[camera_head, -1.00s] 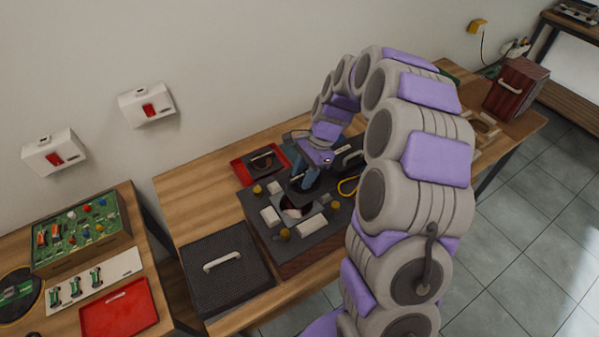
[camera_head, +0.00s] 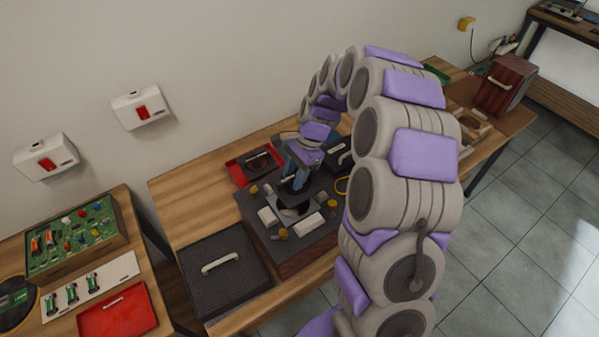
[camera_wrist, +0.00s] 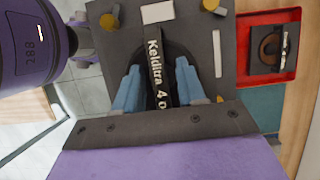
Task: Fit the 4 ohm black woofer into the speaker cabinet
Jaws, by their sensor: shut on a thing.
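My gripper (camera_head: 294,182) is shut on the black woofer (camera_wrist: 160,88), whose edge shows white lettering reading "Kelditra 4 o" in the wrist view. In the head view the woofer (camera_head: 297,186) is a small dark shape at the blue fingertips, over the speaker cabinet (camera_head: 291,262). The cabinet lies on its back on the bench, dark face up, with light pads and yellow knobs around a round opening (camera_head: 292,208). The wrist view shows the cabinet face (camera_wrist: 115,45) behind the woofer. Whether the woofer touches the cabinet cannot be told.
A black grille with a handle (camera_head: 222,268) lies left of the cabinet. A red tray (camera_head: 254,164) with a dark square part stands behind it. A wooden box with a handle (camera_head: 505,85) is at the far right. A second bench (camera_head: 78,245) at left holds a circuit board.

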